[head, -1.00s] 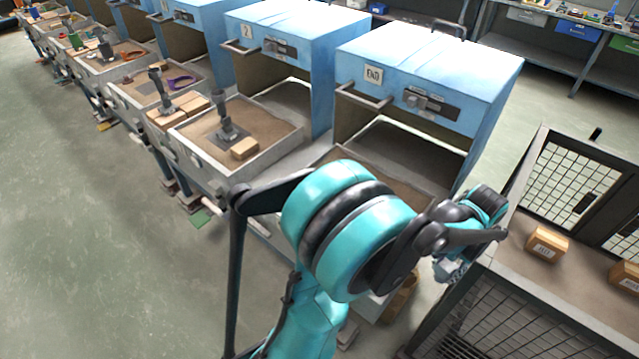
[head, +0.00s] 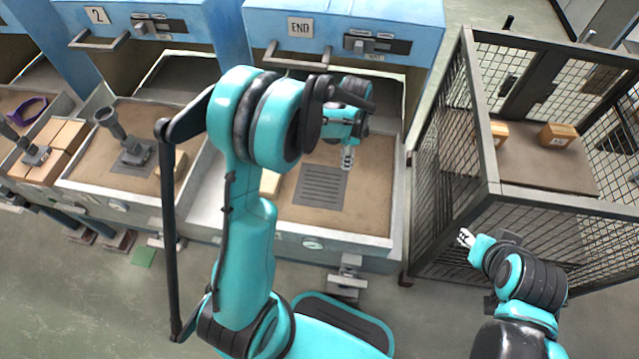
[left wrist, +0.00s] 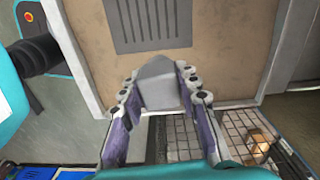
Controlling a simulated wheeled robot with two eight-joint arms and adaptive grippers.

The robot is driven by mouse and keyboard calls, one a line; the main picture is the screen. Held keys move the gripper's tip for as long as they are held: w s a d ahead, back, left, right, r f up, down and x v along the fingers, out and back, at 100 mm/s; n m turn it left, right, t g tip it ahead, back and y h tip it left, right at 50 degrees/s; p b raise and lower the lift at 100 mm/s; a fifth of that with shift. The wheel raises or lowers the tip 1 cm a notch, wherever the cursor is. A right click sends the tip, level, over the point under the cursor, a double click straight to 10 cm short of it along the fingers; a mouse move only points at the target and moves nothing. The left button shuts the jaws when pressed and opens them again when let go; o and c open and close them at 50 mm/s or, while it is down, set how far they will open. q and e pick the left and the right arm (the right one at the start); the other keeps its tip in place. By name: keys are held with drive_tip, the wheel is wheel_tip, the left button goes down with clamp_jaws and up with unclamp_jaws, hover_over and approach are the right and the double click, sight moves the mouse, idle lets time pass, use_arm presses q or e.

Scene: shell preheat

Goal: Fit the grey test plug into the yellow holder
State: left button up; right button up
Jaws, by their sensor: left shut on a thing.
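My left gripper (head: 347,160) is above the tray under the END oven in the head view. In the left wrist view its two fingers (left wrist: 160,95) are shut on a grey block-like piece (left wrist: 157,84), which looks like the grey test plug. The lower part of that piece is hidden. A grey slotted plate (head: 320,187) lies on the tray's brown bed. It also shows beyond the fingertips in the left wrist view (left wrist: 150,25). My right gripper (head: 466,238) is near the mesh cage, too small to judge. I see no yellow holder in either view.
The END oven (head: 345,22) stands behind the tray (head: 340,240). A neighbouring tray holds a grey upright piece (head: 125,138) on its plate. A mesh cage (head: 478,110) with small cardboard boxes (head: 557,134) stands at right. My left arm hides part of the trays.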

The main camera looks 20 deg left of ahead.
use_arm(q)
drive_tip(key=shift+w+f+m, duration=0.15)
drive_tip(key=shift+f+m, duration=0.05)
drive_tip(key=shift+m, duration=0.3)
drive_tip(key=s+a+f+b, duration=0.1)
drive_tip(key=s+a+f, duration=0.1)
drive_tip(key=a, duration=0.1)
drive_tip(key=s+a+f+b, duration=0.1)
drive_tip(key=s+a+f, duration=0.1)
drive_tip(key=a, duration=0.1)
drive_tip(key=s+a+f+b, duration=0.2)
drive_tip(key=s+f, duration=0.1)
drive_tip(key=shift+s+a, duration=0.1)
drive_tip(key=shift+a, duration=0.3)
wheel_tip(320, 180, down, 4)
drive_tip(key=shift+f+b, duration=0.15)
drive_tip(key=shift+b, duration=0.8)
drive_tip(key=shift+s, duration=0.1)
drive_tip(key=shift+f, duration=0.1)
drive_tip(key=o, duration=1.2)
drive_tip(key=shift+c, duration=0.2)
